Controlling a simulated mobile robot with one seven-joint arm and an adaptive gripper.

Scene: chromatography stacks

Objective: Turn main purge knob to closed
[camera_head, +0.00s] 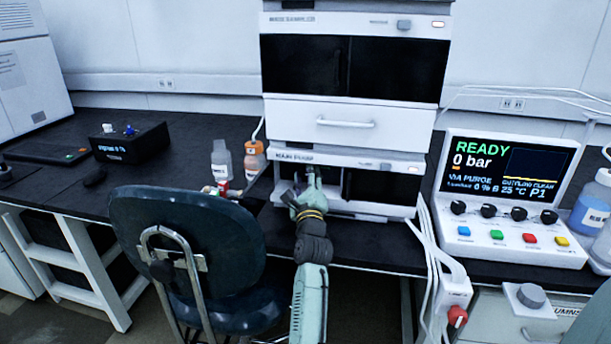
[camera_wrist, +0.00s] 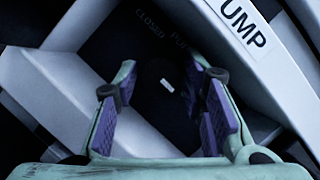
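The main purge knob (camera_wrist: 166,93) is dark with a short white mark, on the dark panel of the pump module. Lettering "CLOSED" and a partly hidden "PU..." show above it in the wrist view. My gripper (camera_wrist: 163,78) is open, with one purple-padded finger on each side of the knob. Gaps seem to show between pads and knob, but dark-on-dark makes contact hard to tell. In the head view my gripper (camera_head: 311,178) is at the front of the main pump module (camera_head: 345,157) and hides the knob.
A control console (camera_head: 510,195) at right reads READY, 0 bar, VIA PURGE. A blue chair (camera_head: 190,250) stands left of my arm. An orange-capped bottle (camera_head: 254,160) stands left of the stack. White cables (camera_head: 432,250) hang to the right. A drawer module (camera_head: 345,122) is above.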

